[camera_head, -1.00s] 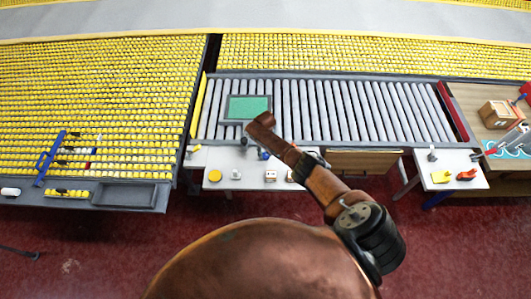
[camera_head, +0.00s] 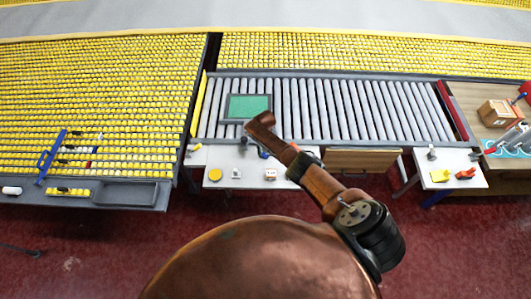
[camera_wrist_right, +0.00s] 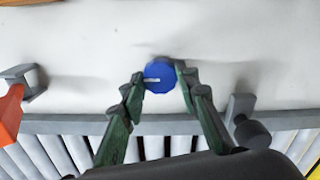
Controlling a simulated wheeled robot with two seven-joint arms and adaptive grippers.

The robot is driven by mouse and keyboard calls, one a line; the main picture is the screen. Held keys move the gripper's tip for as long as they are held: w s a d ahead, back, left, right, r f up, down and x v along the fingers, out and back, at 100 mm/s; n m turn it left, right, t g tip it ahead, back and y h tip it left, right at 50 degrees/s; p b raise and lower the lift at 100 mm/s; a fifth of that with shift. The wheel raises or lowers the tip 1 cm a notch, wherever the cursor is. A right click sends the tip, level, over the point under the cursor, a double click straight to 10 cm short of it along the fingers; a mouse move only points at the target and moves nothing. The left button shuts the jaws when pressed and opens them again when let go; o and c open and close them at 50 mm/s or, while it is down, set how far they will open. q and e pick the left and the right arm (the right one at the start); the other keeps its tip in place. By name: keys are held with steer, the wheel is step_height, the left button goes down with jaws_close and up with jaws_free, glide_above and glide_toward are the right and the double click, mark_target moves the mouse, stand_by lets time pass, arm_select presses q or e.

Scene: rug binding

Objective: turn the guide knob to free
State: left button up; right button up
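The guide knob is a round blue knob (camera_wrist_right: 160,78) on the white table top in the right wrist view. A short white pointer line on it points left. My right gripper (camera_wrist_right: 161,73) has one green finger at each side of the knob, and both fingertips appear to touch it. In the head view my right arm reaches over the white table (camera_head: 222,160) below the rollers. There the gripper and knob are small and mostly hidden by the arm. My left gripper is not in view.
A grey roller bed (camera_head: 345,110) with a green panel (camera_head: 248,106) lies behind the table. A yellow disc (camera_head: 215,174) and small blocks sit on the table. In the right wrist view an orange part (camera_wrist_right: 10,113) is at left and a grey clamp (camera_wrist_right: 246,123) at right.

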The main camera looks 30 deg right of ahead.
steer(key=o, duration=0.5)
step_height(320, 180, up, 12)
stand_by(0.6)
stand_by(0.4)
